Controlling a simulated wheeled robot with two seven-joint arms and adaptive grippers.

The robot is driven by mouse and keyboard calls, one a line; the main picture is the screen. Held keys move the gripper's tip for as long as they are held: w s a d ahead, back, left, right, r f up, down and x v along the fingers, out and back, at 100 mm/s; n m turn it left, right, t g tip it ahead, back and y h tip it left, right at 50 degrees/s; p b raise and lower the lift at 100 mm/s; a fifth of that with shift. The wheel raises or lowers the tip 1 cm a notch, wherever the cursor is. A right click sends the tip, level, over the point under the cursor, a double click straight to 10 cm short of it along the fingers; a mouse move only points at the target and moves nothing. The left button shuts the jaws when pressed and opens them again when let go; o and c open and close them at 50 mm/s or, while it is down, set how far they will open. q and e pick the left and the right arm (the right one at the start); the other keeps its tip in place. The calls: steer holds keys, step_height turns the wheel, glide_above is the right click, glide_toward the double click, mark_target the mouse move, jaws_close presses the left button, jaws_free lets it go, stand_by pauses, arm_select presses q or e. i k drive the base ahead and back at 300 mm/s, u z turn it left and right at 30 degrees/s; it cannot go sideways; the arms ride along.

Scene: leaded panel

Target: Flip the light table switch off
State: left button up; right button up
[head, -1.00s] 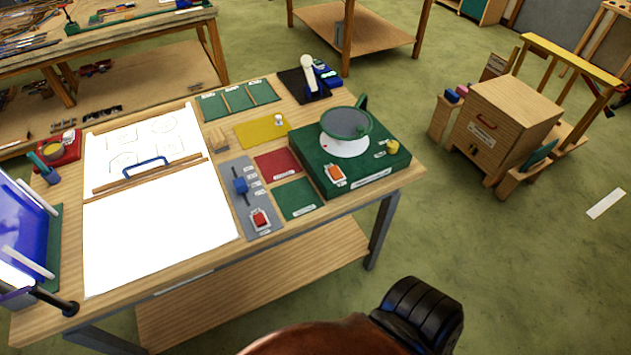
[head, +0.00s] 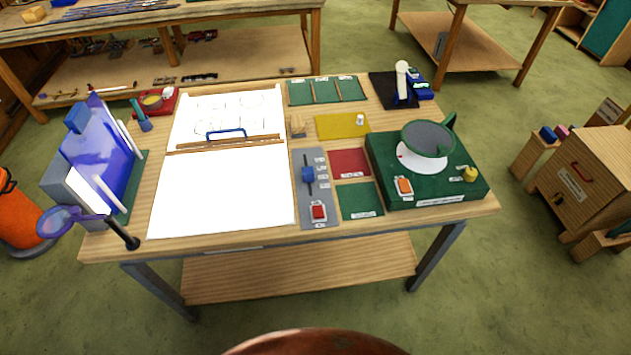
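The light table (head: 222,195) is a bright white lit panel on the wooden workbench. A grey control strip (head: 314,222) lies along its right side. On the strip are a red rocker switch (head: 318,211) near the front edge and a blue slider knob (head: 308,174) behind it. The small labels beside them are too small to read. Neither of my grippers shows in the head view.
A green grinder-like box (head: 428,190) with an orange switch (head: 404,187) stands at the bench's right. A blue sheet on a stand (head: 98,155) and a round magnifier (head: 68,220) stand at the left. The floor before the bench is clear.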

mark_target(317, 210)
steer(key=z, duration=0.45)
steer(key=k, duration=0.85)
steer(key=u, duration=1.2)
steer(key=i, duration=0.45)
steer(key=z, duration=0.05)
